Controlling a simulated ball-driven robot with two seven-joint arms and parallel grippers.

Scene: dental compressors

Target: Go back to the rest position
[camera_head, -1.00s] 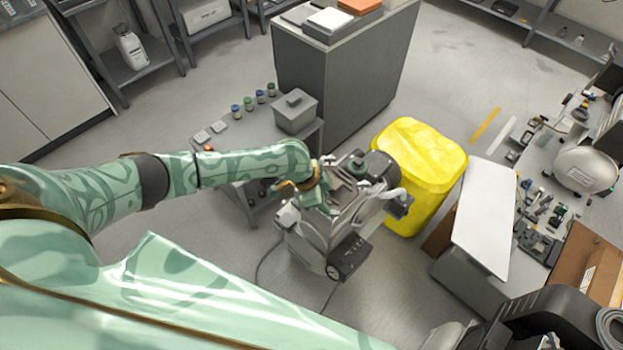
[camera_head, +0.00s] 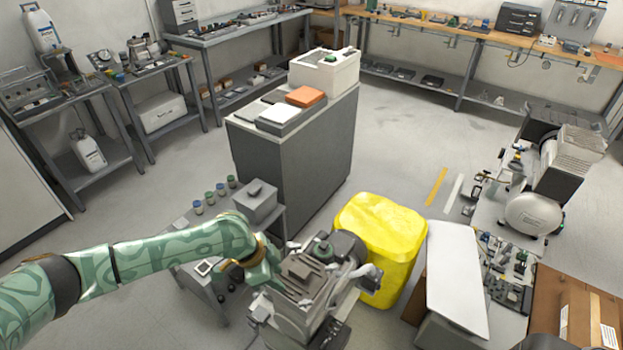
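My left arm, green with darker patterns, reaches in from the left edge. My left gripper (camera_head: 268,282) is at the left side of a grey wheeled machine (camera_head: 305,300) with a green-topped part and a dark round motor. The fingertips blend with the machine's grey parts, so I cannot tell whether they are open, shut or touching it. My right arm and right gripper are not in view.
A low grey table (camera_head: 205,285) with a grey box (camera_head: 255,203) and several small jars stands beside the arm. A yellow bin (camera_head: 382,245) is right of the machine. A tall grey cabinet (camera_head: 300,160) stands behind. Open floor (camera_head: 400,150) lies beyond the bin.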

